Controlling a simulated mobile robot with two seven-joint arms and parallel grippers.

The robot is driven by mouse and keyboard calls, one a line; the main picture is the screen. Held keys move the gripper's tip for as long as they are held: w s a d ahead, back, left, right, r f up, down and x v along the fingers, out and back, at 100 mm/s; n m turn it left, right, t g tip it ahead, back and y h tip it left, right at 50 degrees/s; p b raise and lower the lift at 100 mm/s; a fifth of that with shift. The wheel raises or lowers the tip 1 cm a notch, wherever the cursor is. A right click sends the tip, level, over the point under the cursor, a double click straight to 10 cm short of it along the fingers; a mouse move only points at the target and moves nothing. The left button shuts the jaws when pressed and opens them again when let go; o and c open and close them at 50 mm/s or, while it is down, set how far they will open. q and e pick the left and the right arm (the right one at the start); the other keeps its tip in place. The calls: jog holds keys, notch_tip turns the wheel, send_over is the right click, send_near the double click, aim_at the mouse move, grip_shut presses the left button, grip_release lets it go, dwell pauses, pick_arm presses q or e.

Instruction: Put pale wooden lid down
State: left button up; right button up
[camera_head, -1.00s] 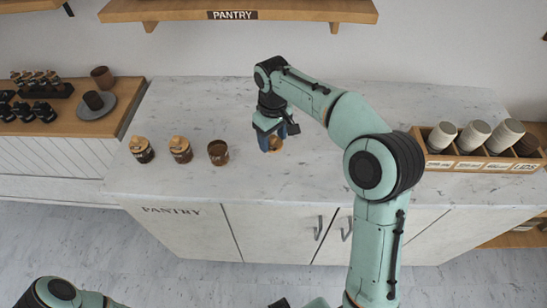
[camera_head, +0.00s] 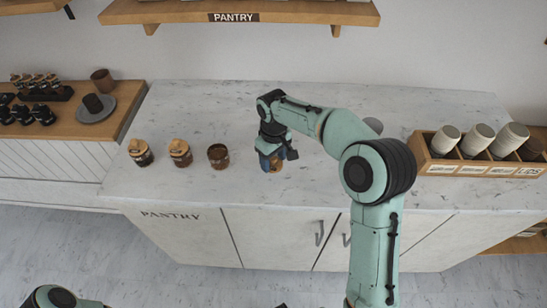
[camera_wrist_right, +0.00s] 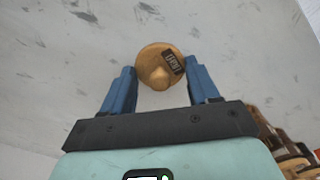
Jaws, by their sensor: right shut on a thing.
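The pale wooden lid (camera_head: 277,166) is a round disc with a knob and a dark label. My right gripper (camera_head: 271,163) is shut on it over the marble counter, right of the open jar. In the right wrist view the lid (camera_wrist_right: 155,60) sits between the blue fingertips (camera_wrist_right: 160,78), knob toward the camera. I cannot tell whether the lid touches the counter. The open jar (camera_head: 218,157) is dark brown and has no lid on. My left gripper is out of view.
Two jars with wooden lids, one (camera_head: 140,152) far left and one (camera_head: 180,152) beside the open jar, stand on the counter (camera_head: 310,185). A wooden box (camera_head: 480,168) with several cups stands at the right. The counter around the lid is clear.

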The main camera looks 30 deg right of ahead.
aim_at(274, 158)
jog(key=o, duration=1)
jog(key=shift+f, duration=0.1)
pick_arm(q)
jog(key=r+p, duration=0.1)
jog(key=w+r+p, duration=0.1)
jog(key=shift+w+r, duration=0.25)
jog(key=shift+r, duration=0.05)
pick_arm(e)
notch_tip(274, 158, up, 12)
jog(key=shift+r, duration=0.2)
